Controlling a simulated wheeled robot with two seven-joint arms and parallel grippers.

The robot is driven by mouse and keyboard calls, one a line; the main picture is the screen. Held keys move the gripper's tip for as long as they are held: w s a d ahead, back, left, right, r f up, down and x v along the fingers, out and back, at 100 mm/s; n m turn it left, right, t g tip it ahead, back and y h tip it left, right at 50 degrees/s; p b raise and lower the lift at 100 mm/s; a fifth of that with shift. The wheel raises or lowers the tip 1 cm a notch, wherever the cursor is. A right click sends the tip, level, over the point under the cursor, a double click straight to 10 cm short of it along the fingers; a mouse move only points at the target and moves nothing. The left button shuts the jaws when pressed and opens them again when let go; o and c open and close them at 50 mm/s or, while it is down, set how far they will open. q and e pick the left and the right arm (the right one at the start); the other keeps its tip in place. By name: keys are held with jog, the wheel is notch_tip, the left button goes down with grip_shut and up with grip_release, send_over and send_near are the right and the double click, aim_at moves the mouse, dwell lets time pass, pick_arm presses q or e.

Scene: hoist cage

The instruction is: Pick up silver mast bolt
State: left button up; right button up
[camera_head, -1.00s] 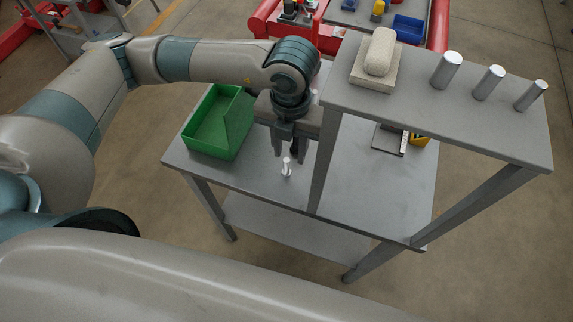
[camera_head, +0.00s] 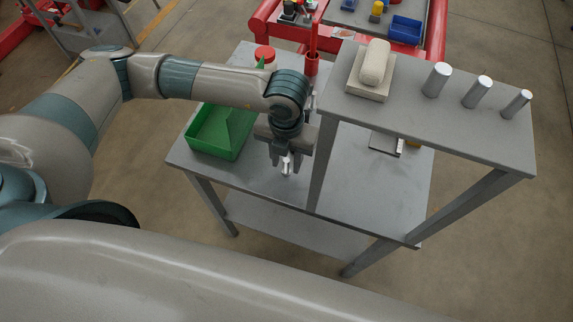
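The silver mast bolt (camera_head: 286,168) stands upright on the grey table (camera_head: 250,172), near its front edge. My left gripper (camera_head: 286,164) points down over the bolt, with one finger on each side of it. The fingers are spread and look open, with gaps beside the bolt. The upper part of the bolt is partly hidden between the fingers. My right gripper is not in view.
A green bin (camera_head: 218,134) stands left of the gripper. A raised grey shelf (camera_head: 440,115) on legs is to the right, bearing a pale block (camera_head: 374,70) and silver cylinders (camera_head: 476,92). A red-capped container (camera_head: 265,54) stands behind my arm.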

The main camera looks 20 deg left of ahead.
aim_at(287, 160)
pick_arm(q)
grip_shut()
jog(key=shift+r, duration=0.1)
jog(key=shift+r+b, duration=0.3)
jog(key=shift+r, duration=0.25)
notch_tip(287, 160, up, 8)
jog(key=b, duration=0.2)
jog(key=shift+f+b, duration=0.25)
jog(key=shift+b, duration=0.1)
jog(key=shift+r, duration=0.65)
